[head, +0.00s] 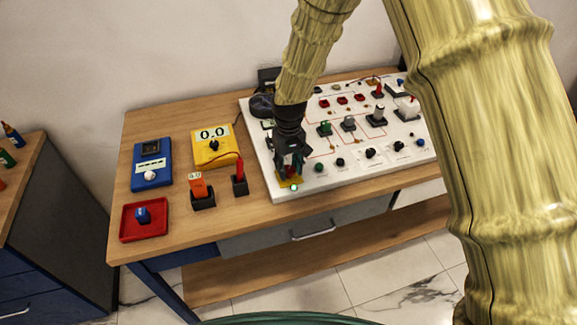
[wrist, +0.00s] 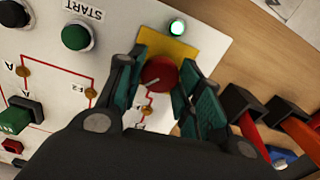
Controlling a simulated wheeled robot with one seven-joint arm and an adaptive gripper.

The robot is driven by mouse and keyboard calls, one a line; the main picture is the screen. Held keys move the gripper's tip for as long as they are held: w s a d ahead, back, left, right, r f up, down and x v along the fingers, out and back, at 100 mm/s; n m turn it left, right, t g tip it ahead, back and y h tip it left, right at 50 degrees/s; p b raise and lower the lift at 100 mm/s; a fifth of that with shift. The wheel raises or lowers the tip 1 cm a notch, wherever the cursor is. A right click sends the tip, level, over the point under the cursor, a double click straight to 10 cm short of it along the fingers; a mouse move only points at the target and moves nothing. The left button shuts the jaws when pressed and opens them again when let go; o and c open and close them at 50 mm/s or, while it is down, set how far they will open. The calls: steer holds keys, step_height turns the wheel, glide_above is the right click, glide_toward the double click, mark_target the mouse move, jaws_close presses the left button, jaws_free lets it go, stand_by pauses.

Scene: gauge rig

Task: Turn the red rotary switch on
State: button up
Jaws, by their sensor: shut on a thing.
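The red rotary switch (wrist: 158,73) sits on a yellow plate (wrist: 172,48) at the corner of the white panel in the wrist view. A pale pointer line shows on its knob. My gripper (wrist: 166,80) is shut on the knob, with a teal finger pad on either side. In the head view my gripper (head: 290,168) reaches down over the near left corner of the panel and hides most of the switch. A lamp (wrist: 177,27) beside the plate glows pale green; it also shows in the head view (head: 294,187).
The white panel (head: 262,165) carries several knobs, buttons and plugs. A green START button (wrist: 76,37) is near the switch. To the left are a yellow meter (head: 214,146), a blue device (head: 151,165), a red tray (head: 130,228) and black holders (head: 203,200).

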mark_target(289, 169)
steer(key=shift+m, duration=0.7)
steer(key=o, duration=1)
steer(key=shift+o, duration=0.2)
step_height(289, 169, up, 12)
stand_by(0.3)
